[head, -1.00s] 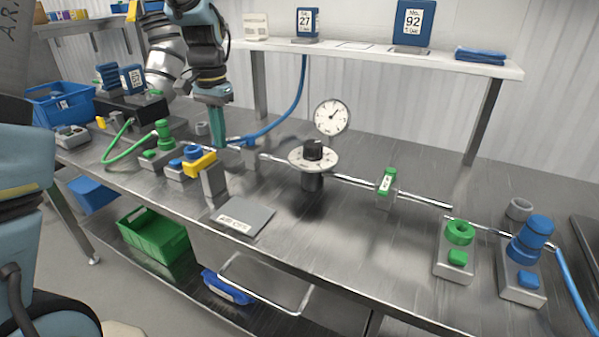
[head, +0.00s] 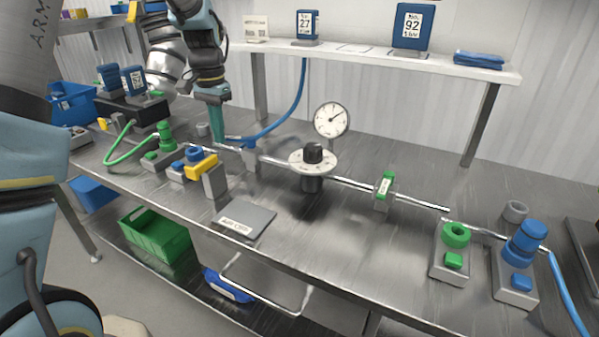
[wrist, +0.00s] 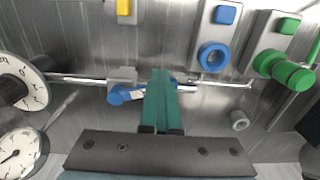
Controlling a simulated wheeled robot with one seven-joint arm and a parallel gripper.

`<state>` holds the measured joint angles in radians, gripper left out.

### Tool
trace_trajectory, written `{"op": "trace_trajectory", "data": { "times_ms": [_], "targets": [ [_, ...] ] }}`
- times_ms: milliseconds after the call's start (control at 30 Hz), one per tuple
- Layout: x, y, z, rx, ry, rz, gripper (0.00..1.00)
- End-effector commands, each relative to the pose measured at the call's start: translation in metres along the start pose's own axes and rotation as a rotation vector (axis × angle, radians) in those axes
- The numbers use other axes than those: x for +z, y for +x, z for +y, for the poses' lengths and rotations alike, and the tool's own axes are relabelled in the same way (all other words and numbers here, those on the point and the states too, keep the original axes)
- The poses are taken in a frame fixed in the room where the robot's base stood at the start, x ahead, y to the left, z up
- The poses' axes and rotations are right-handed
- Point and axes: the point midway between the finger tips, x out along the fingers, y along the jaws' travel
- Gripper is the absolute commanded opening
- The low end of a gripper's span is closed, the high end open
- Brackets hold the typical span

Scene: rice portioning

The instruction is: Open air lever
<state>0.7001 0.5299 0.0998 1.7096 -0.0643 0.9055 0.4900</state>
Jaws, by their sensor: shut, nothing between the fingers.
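The air lever (wrist: 122,96) looks like a blue handle with a small white label, beside a grey valve block (wrist: 122,78) on the metal pipe. In the head view the block (head: 249,156) is small, right of my gripper. My gripper (wrist: 160,73) has teal fingers, shut with nothing between them. It points down over the pipe, just right of the labelled handle in the wrist view, and hides part of the pipe and handle. I cannot tell whether the fingers touch the handle. In the head view my gripper (head: 218,140) is low near the bench top.
A round dial (head: 312,160) and a gauge (head: 331,119) stand right along the pipe. A yellow-topped block (head: 202,165), a blue button station (wrist: 213,50) and a green one (wrist: 277,58) are close by. A grey ring (wrist: 239,121) lies nearby.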

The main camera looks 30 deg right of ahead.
Motion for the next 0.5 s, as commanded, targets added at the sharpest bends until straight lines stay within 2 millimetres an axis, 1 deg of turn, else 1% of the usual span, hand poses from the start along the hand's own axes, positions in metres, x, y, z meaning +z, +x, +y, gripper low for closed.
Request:
{"op": "trace_trajectory", "data": {
  "times_ms": [100,367,500],
  "targets": [
    [-0.0037,-0.0008,-0.0036,-0.001,0.0,0.001,0.0],
    [-0.0037,-0.0003,-0.0035,-0.001,0.0,0.001,0.0],
    [-0.0081,-0.0014,-0.0055,0.0,0.0,0.0,0.0]
  ]
}}
